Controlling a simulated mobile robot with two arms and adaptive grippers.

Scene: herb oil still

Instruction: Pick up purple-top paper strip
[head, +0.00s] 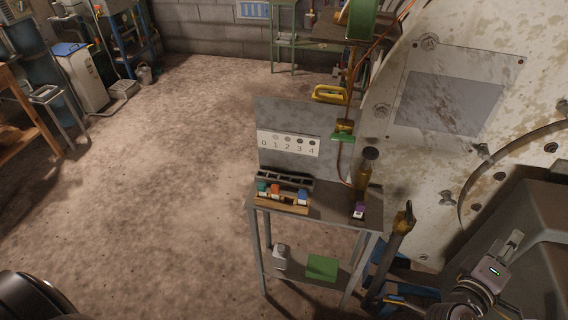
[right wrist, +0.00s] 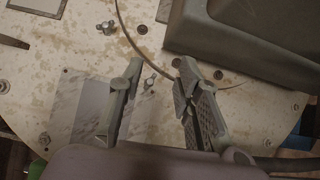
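The purple-top paper strip (head: 359,211) stands at the right front of a small grey table (head: 335,211), apart from the rack. Its top is purple and its front white. My right gripper (head: 514,241) is at the lower right, well to the right of the table and beside a large pale round vessel. In the right wrist view my right gripper (right wrist: 160,82) has its fingers apart with nothing between them. The strip does not show in that view. My left gripper is not in view.
A wooden rack (head: 283,206) holds green, orange and blue-topped pieces. A bottle (head: 363,177) stands behind the strip. A numbered card (head: 288,144) is on the upright panel. A yellow-topped post (head: 404,218) stands between table and gripper. The floor left of the table is clear.

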